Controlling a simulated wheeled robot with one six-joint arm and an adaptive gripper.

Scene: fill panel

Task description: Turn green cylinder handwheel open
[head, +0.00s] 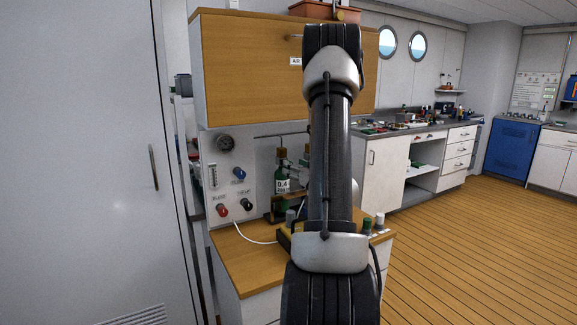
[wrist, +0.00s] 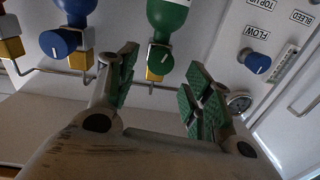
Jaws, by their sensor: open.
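The green cylinder (wrist: 172,18) hangs at the top of the wrist view, which shows the scene upside down. Its dark green handwheel (wrist: 160,58) sits on a brass valve at the cylinder's end. My gripper (wrist: 160,80) is open, with one green-padded finger on each side of the handwheel in the picture. The wheel appears just beyond the fingertips, and I see no contact. In the head view the green cylinder (head: 282,180) stands against the panel, partly hidden by my arm. My gripper is hidden there.
A blue cylinder (wrist: 75,10) with a blue handwheel (wrist: 58,42) is left of the green one. A thin metal pipe runs by the valves. The panel has a blue flow knob (wrist: 257,62) and a gauge (wrist: 239,102). A wooden cabinet (head: 250,70) overhangs the wooden counter (head: 250,262).

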